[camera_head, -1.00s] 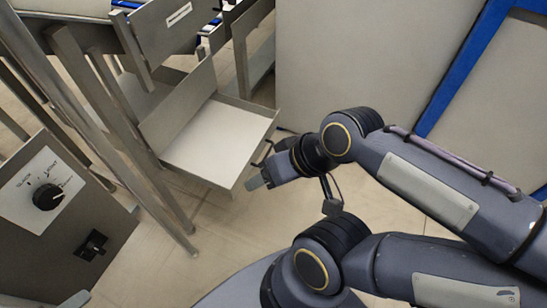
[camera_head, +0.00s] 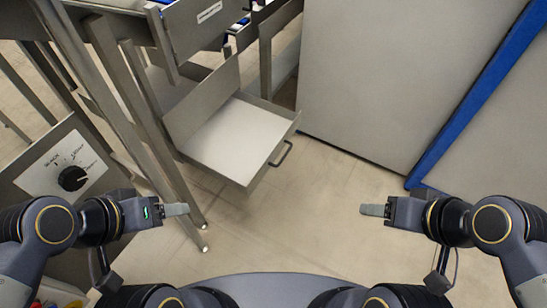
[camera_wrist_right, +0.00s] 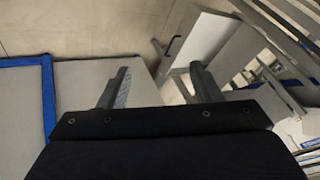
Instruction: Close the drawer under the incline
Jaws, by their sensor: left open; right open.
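The drawer (camera_head: 243,137) under the grey metal incline stands pulled out, with a white bottom and a dark bar handle (camera_head: 281,154) on its front. It is empty as far as I see. In the right wrist view the drawer (camera_wrist_right: 197,38) shows at the top, with its handle (camera_wrist_right: 172,45). My left gripper (camera_head: 176,209) is open and empty, below and left of the drawer near the incline's legs. My right gripper (camera_head: 374,210) is open and empty, below and right of the drawer. Its two fingers (camera_wrist_right: 158,90) show in the right wrist view, apart from the drawer.
A control box with a black dial (camera_head: 72,178) stands at the left. Slanted metal legs (camera_head: 150,120) stand between it and the drawer. A large grey panel (camera_head: 390,70) with a blue edge (camera_head: 470,100) stands at the right. The tiled floor (camera_head: 300,215) before the drawer is clear.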

